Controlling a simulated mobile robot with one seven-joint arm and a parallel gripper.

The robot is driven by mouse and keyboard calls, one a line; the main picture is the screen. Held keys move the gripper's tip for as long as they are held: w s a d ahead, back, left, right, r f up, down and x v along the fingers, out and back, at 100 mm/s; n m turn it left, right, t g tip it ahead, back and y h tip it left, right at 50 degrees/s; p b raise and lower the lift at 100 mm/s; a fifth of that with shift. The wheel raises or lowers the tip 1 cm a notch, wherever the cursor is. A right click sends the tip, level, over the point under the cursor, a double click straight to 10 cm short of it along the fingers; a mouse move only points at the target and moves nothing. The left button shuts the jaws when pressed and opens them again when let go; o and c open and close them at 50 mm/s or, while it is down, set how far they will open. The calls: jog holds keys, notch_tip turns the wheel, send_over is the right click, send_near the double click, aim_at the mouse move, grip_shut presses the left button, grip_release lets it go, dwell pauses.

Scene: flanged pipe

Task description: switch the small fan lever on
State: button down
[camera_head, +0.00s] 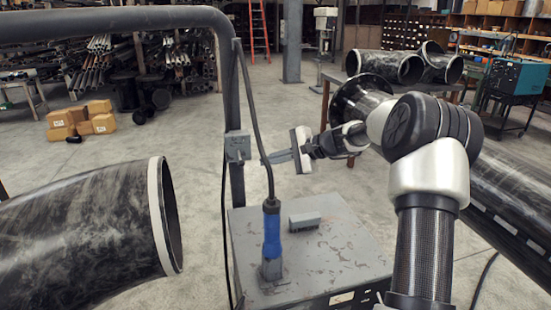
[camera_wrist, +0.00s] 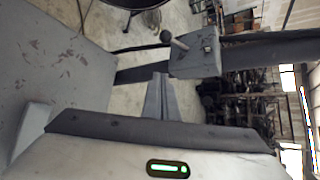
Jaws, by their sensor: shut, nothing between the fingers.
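The small fan lever (camera_wrist: 173,41) is a short rod with a dark round knob. It sticks out of a grey switch box (camera_wrist: 197,55) in the wrist view. In the head view the box (camera_head: 237,146) is fixed to an upright post, and the lever is too small to make out clearly. My gripper (camera_head: 264,159) is just right of the box there, with its fingers pointing left at it. In the wrist view my gripper's fingers (camera_wrist: 160,77) are together and empty. Their tips appear just below the lever and the box, with no clear contact.
A cable (camera_head: 254,110) hangs beside the post. Large black pipes lie left (camera_head: 90,225) and right (camera_head: 515,190).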

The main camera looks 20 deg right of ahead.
aim_at(240, 158)
jog(key=a, duration=0.5)
jog(key=shift+w+a, duration=0.1)
jog(key=shift+a, duration=0.1)
jog(key=shift+p, duration=0.5)
jog(key=shift+r+p, duration=0.15)
jog(key=shift+p, duration=0.35)
